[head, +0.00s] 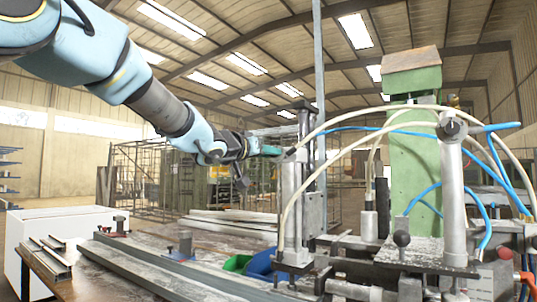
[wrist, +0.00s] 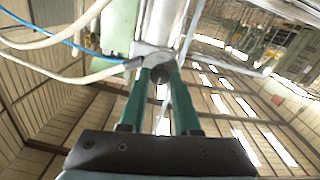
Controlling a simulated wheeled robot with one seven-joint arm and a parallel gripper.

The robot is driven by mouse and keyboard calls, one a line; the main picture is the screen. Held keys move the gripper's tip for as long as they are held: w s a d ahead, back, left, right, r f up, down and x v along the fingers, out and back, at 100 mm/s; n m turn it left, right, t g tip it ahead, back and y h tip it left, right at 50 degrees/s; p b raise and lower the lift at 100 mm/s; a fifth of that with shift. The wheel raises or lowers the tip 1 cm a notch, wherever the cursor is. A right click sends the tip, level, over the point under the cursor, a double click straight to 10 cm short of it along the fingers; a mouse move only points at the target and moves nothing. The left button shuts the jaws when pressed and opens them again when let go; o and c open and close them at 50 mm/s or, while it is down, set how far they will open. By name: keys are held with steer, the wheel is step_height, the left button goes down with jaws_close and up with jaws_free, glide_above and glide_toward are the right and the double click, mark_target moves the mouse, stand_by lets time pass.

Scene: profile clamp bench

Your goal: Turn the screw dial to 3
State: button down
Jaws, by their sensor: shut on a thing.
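My gripper (head: 280,151) reaches in from the upper left in the head view, its green fingers at the upright metal cylinder on the left of the clamp bench. In the wrist view the two green fingertips (wrist: 161,82) are closed around a small dark round knob (wrist: 160,74), which looks like the screw dial. It sits at the end of a grey metal fitting with a hose. The fingers hide its sides, and I can read no numbers or pointer. In the head view the dial cannot be made out behind the fingertips.
A green column (head: 414,160) stands behind the clamp bench. White and blue hoses (head: 345,110) arch over the bench, close to my gripper. A second cylinder (head: 453,190) stands at right. Long metal profiles (head: 150,270) lie on the table at front left.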

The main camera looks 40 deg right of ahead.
steer(key=m+b, duration=0.2)
steer(key=m, duration=0.9)
stand_by(0.3)
steer(key=shift+m, duration=0.4)
steer(key=c, duration=0.6)
jaws_free()
